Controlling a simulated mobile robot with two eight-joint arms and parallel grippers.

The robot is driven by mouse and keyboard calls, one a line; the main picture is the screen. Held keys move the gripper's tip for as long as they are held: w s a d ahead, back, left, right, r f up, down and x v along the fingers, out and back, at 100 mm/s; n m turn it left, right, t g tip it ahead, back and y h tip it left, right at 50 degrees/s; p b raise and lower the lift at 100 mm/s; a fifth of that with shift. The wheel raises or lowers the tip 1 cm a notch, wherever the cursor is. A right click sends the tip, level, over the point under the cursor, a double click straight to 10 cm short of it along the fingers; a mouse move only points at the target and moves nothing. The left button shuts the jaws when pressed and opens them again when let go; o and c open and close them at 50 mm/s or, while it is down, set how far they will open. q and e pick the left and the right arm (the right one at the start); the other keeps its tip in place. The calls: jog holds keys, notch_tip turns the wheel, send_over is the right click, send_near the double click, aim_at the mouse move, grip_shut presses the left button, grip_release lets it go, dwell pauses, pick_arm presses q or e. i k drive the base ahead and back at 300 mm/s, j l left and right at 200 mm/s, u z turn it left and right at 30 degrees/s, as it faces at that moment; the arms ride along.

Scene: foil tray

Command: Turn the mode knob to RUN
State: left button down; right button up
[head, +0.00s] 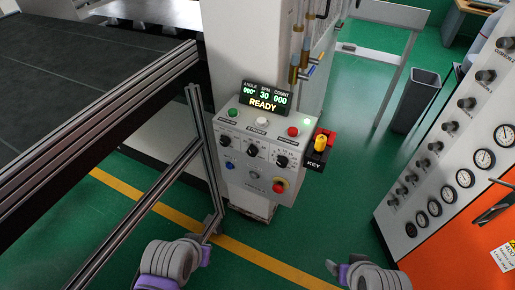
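A pale control box (262,150) stands in the middle of the head view. Its sloping face carries black rotary knobs: a left knob (225,140), a middle knob (252,150) and a right knob (282,161). Their small labels are too blurred to read, so I cannot tell which is the mode knob or where it points. The display (267,97) above reads READY. My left gripper (204,254) and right gripper (333,268) are low in the view, both well apart from the box. Their fingers do not show clearly enough to judge their opening.
A red emergency button (280,185) sits low on the box. A yellow-handled key (320,143) is in a holder on its right side. A metal frame post (205,150) stands just left. An orange and grey cabinet (455,170) stands right. Green floor between is clear.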

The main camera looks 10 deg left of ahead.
aim_at(224, 141)
jog(key=i+u, duration=0.1)
jog(key=u, duration=0.3)
jog(key=j+u, duration=0.1)
jog(key=u, duration=0.35)
jog(key=i+u, duration=0.15)
jog(key=u, duration=0.65)
jog(key=i+l, duration=0.05)
jog(key=l, duration=0.05)
